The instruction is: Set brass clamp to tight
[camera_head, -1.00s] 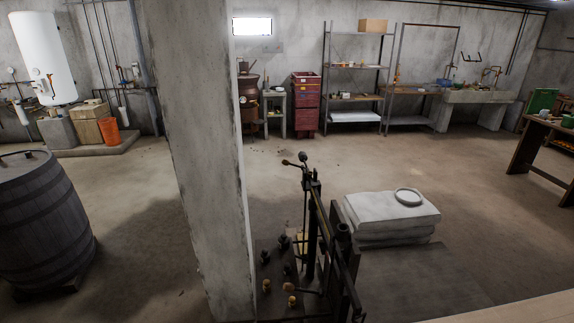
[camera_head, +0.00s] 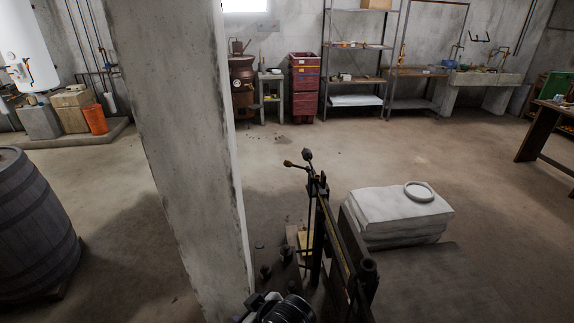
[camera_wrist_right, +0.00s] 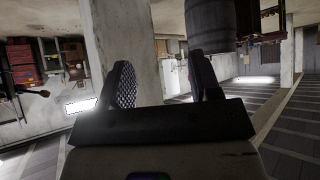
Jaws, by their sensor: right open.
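The beam scale (camera_head: 320,232) stands right of the concrete pillar in the head view, with a dark upright post and a long beam. At its top a short lever ends in a brownish, brass-like knob (camera_head: 288,163), beside a dark knob (camera_head: 307,154). I cannot tell for certain which part is the brass clamp or how it is set. My right gripper (camera_wrist_right: 163,78) is open and empty in the right wrist view, its two fingers wide apart. A black part of my arm shows at the bottom of the head view. My left gripper is not in view.
The concrete pillar (camera_head: 185,160) stands close to the scale's left. White stacked sacks (camera_head: 395,218) with a round dish (camera_head: 418,192) lie to its right. A barrel (camera_head: 35,225) is at far left.

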